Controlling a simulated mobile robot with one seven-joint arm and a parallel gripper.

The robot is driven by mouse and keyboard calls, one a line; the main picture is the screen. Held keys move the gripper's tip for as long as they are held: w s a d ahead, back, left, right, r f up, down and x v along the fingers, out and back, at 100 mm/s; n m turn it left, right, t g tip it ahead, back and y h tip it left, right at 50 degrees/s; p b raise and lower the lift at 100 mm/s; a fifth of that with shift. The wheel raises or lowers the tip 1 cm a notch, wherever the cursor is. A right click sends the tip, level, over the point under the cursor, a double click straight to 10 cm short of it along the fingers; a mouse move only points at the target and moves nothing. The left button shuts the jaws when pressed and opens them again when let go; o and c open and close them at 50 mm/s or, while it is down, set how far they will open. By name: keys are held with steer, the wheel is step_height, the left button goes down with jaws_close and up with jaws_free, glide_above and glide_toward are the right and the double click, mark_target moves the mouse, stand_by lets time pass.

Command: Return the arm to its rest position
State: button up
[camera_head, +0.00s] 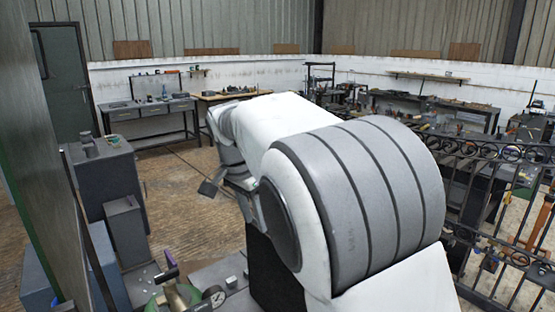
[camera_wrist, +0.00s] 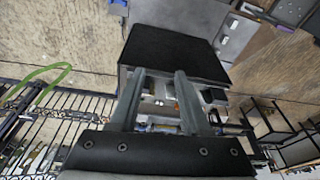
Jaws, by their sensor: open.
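My arm fills the middle of the head view, with a large white and grey joint close to the camera and the forearm reaching away from it. My gripper (camera_wrist: 158,82) shows in the wrist view with its two grey fingers apart. I see nothing held between them. Beyond the fingertips is a black flat-topped block (camera_wrist: 175,52) on a grey surface; whether the fingers touch it I cannot tell.
A black scroll gate (camera_head: 510,200) stands close on the right. Grey cabinets (camera_head: 108,180) and a green door (camera_head: 66,80) are on the left. A workbench (camera_head: 150,112) lines the back wall. Wooden floor (camera_head: 180,185) is open left of my arm.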

steer(key=s+d+r+n+t+y, duration=0.1)
steer(key=s+d+r+n, duration=0.1)
steer(key=s+d, duration=0.45)
steer(key=s+d+r+n+y, duration=0.1)
steer(key=s+d+r+n, duration=0.15)
steer(key=s+d, duration=0.45)
steer(key=s+d+f+n+t, duration=0.1)
steer(key=s+d+f+n, duration=0.1)
steer(key=s, duration=0.4)
steer(key=s+d+f+n+t, duration=0.1)
steer(key=s+d+f+n, duration=0.1)
steer(key=s+d, duration=0.3)
steer(key=shift+s+f, duration=0.55)
steer(key=shift+s, duration=0.5)
